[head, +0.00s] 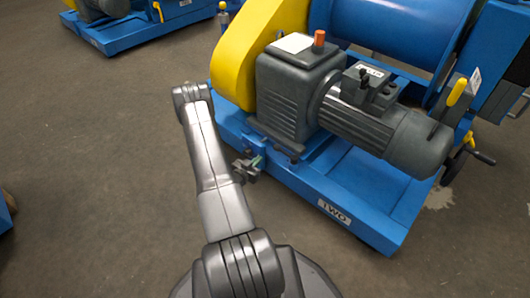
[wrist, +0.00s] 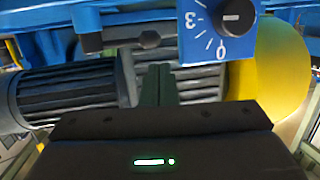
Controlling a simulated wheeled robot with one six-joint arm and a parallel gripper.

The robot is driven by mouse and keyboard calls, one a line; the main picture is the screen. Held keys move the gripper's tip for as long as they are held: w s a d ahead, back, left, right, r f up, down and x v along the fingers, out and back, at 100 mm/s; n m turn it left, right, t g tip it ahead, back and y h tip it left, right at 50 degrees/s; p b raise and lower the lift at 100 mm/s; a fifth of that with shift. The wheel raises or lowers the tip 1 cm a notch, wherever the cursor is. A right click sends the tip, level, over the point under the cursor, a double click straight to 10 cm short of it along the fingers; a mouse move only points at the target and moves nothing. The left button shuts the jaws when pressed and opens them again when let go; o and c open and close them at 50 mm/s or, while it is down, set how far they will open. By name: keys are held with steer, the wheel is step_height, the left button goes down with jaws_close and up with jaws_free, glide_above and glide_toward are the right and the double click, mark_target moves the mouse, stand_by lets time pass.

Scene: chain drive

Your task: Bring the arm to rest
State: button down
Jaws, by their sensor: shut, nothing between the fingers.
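My arm (head: 210,150) reaches forward from the bottom of the head view, with its elbow bent near the yellow guard of machine TWO. My gripper (wrist: 158,84) shows in the wrist view as two dark green fingers closed together, with nothing held. In the head view, a small dark part beside the arm (head: 248,168), in front of the blue base, appears to be my wrist end; its fingers are too small to make out there.
The machine has a dark gearbox and motor (head: 385,130), a yellow guard (head: 240,60) and a blue base (head: 350,190) labelled TWO. The wrist view shows a blue dial box (wrist: 215,30) close by, plus a finned motor (wrist: 70,90). Open floor (head: 90,170) lies left.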

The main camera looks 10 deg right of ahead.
steer(key=shift+p+v, duration=0.4)
steer(key=shift+v, duration=1.95)
steer(key=shift+d+f, duration=0.1)
steer(key=b+x, duration=0.4)
steer(key=x, duration=0.9)
steer(key=shift+w+d, duration=0.15)
steer(key=shift+w, duration=0.15)
